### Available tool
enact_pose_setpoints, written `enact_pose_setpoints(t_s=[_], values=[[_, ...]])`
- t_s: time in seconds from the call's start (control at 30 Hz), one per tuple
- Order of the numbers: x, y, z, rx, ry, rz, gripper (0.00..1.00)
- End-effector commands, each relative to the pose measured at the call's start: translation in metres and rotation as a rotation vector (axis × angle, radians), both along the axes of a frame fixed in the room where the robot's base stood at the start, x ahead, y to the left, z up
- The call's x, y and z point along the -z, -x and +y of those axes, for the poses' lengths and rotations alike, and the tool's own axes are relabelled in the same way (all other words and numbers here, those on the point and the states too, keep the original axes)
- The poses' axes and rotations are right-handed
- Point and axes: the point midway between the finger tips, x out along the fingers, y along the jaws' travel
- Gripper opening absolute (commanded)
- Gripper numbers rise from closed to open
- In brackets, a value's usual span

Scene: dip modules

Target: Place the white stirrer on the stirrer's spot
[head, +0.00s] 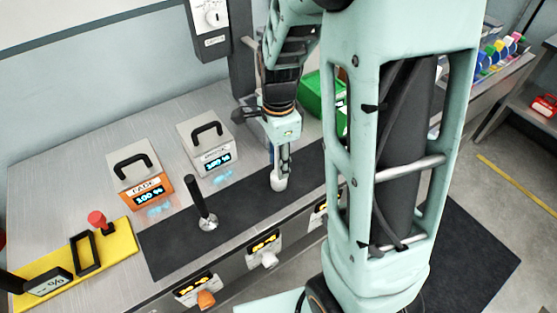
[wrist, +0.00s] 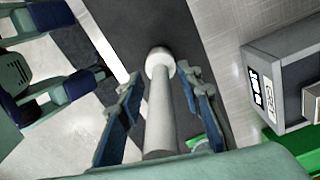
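The white stirrer (wrist: 158,110) stands between the fingers of my gripper (wrist: 160,88) in the wrist view, its shaft running away from the camera to a round head. I cannot tell whether that end touches the mat. No spot marked for the stirrer can be made out.
A black-handled tool with a metal base (head: 207,222) stands on the black mat (head: 170,245). Two handled boxes, one orange-fronted (head: 140,190) and one grey (head: 207,148), sit behind it. A yellow plate (head: 118,243) lies at left. A green bin (head: 318,95) stands behind my arm.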

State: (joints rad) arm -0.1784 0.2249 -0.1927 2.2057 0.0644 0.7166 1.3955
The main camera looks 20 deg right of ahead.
Motion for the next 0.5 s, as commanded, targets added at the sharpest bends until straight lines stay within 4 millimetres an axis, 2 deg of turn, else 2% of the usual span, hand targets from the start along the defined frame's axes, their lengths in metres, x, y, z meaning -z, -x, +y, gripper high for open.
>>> enact_pose_setpoints(t_s=[0.13,0.23,0.5], values=[[-0.004,0.0,0.0,0.0,0.0,-0.001,0.33],[-0.015,-0.001,0.0,-0.001,0.0,-0.004,0.33],[-0.072,-0.002,0.0,-0.001,-0.001,-0.007,0.33]])
